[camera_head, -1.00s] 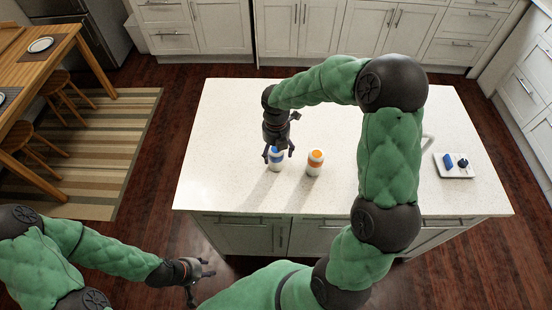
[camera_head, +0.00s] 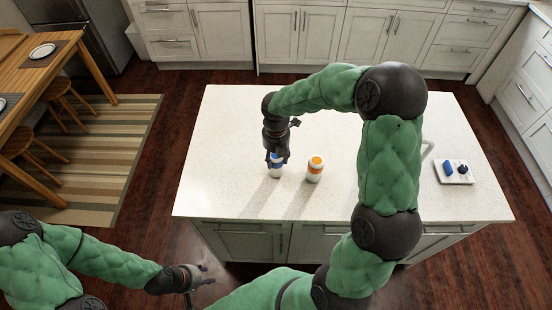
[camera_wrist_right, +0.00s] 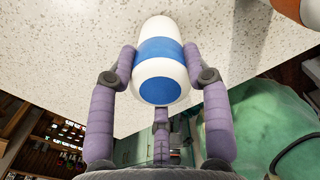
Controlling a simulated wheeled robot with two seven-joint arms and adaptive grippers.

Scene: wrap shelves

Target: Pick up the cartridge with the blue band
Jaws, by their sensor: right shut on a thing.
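The cartridge with the blue band (camera_head: 275,171) stands upright on the light island top (camera_head: 240,110). It is white with a blue band and a blue end, as the right wrist view shows (camera_wrist_right: 158,65). My right gripper (camera_head: 277,160) is above it and shut on it; in the right wrist view its fingers (camera_wrist_right: 160,70) press on both sides of the cartridge. The cartridge's upper part is hidden by the gripper in the head view. My left gripper (camera_head: 200,278) is empty, with its fingers apart, in front of the island near the bottom left.
A white cartridge with an orange band (camera_head: 315,170) stands just right of the blue-banded one. A small white tray (camera_head: 454,179) with blue pieces lies at the island's right. My right arm covers part of the top. The island's left back is clear.

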